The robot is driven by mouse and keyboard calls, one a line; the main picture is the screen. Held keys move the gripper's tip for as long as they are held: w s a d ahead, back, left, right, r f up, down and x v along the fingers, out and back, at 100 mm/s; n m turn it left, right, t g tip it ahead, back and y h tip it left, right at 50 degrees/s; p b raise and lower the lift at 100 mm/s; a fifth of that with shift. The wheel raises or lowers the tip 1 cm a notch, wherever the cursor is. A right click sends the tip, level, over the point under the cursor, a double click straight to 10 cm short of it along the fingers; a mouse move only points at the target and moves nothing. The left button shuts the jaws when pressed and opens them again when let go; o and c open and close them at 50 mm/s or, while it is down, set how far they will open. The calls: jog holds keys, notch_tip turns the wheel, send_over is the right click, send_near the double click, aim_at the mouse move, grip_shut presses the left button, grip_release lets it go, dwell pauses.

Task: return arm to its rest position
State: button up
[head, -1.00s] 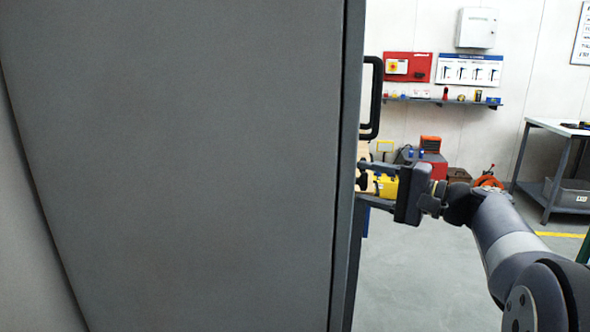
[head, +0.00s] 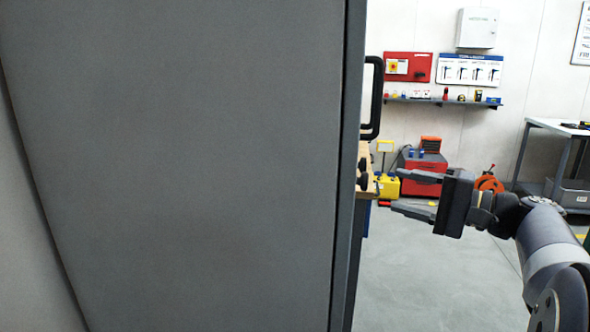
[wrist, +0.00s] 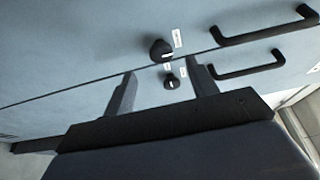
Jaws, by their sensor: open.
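My gripper (head: 388,190) is open and empty at the right of the head view. Its fingers point left toward the edge of a large grey panel (head: 180,160), with a visible gap between them. My arm reaches in from the lower right. In the wrist view my gripper (wrist: 160,85) has its two fingers spread in front of a grey-blue panelled face (wrist: 90,40). That face carries two dark knobs, the larger one (wrist: 161,50) above the smaller one (wrist: 172,80). I cannot tell how far the fingertips are from it.
The grey panel fills the left of the head view, with a black handle (head: 376,98) at its right edge. A wooden-topped bench (head: 366,170) shows behind it. A red machine (head: 425,172), a yellow box (head: 386,186) and a grey table (head: 550,126) stand farther back. Open floor (head: 440,290) lies below my gripper.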

jog(key=w+a+r+m+g+h+p, duration=0.1)
jog(key=w+a+m+g+p, duration=0.4)
jog(key=m+p, duration=0.8)
jog(key=g+p, duration=0.2)
jog(key=p, duration=1.6)
jog(key=shift+a+m+h+p, duration=0.3)
jog(key=shift+a+h+p, duration=0.05)
jog(key=shift+h, duration=0.05)
jog(key=shift+d, duration=0.1)
dwell(0.6)
